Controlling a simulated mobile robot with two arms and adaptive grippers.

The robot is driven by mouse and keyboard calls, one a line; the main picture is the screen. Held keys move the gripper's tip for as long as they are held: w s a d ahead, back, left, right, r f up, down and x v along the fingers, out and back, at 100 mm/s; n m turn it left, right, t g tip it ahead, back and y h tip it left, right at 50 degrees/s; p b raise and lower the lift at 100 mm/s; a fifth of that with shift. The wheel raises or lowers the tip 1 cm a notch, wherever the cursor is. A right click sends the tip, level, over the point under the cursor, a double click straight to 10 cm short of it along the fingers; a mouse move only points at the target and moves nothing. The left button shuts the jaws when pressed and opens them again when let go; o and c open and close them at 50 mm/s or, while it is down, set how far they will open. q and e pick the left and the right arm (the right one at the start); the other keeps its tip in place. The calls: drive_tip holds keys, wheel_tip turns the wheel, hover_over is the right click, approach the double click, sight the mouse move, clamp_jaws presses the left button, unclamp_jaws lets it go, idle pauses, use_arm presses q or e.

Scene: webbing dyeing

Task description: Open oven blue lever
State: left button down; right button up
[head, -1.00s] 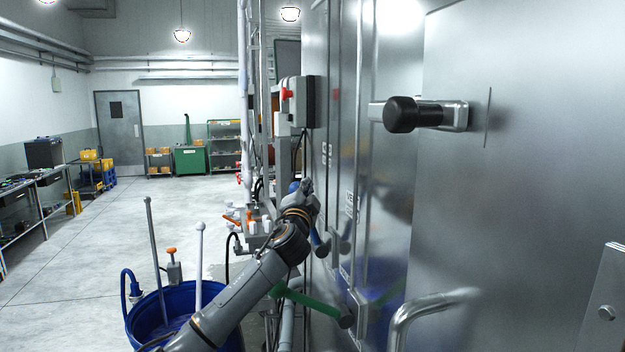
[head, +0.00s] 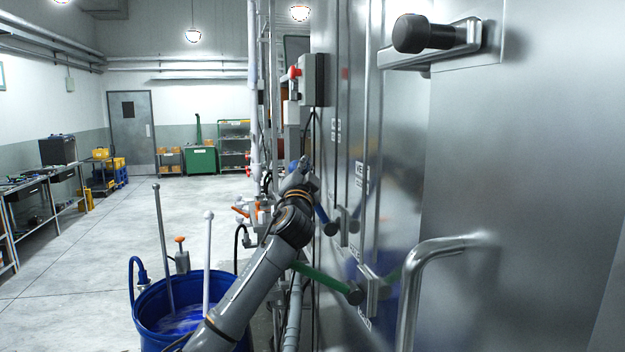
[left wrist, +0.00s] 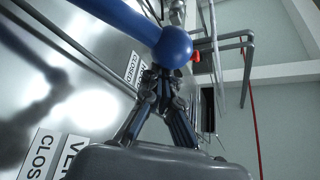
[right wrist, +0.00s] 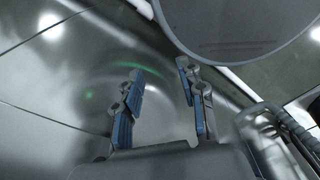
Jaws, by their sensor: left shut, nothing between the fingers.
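The blue lever (head: 325,221) is on the oven's steel side, just beyond my left forearm in the head view. In the left wrist view it is a blue bar with a round ball end (left wrist: 172,47), close to my fingertips. My left gripper (head: 303,164) is shut and empty. In the left wrist view its fingertips (left wrist: 162,74) are just below the ball; I cannot tell whether they touch it. My right gripper (right wrist: 160,68) is open and empty in front of a shiny metal surface, and is not seen in the head view.
A green lever (head: 325,281) sits lower on the steel side. A black knob (head: 411,34) and a curved metal handle (head: 415,285) stick out on the right. A blue bucket (head: 140,318) of liquid stands left of my left arm.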

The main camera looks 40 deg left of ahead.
use_arm(q)
drive_tip(key=s+a+f+n+y+b, duration=0.1)
drive_tip(key=s+a+f+n+b, duration=0.1)
drive_tip(key=b, duration=0.4)
drive_tip(key=shift+s+a+f, duration=0.75)
drive_tip(key=shift+s+a, duration=0.25)
drive_tip(key=shift+s, duration=0.2)
drive_tip(key=s+d+f, duration=0.1)
drive_tip(key=s+d, duration=0.7)
drive_tip(key=s, duration=0.4)
drive_tip(key=shift+s+f, duration=0.15)
drive_tip(key=shift+s, duration=0.05)
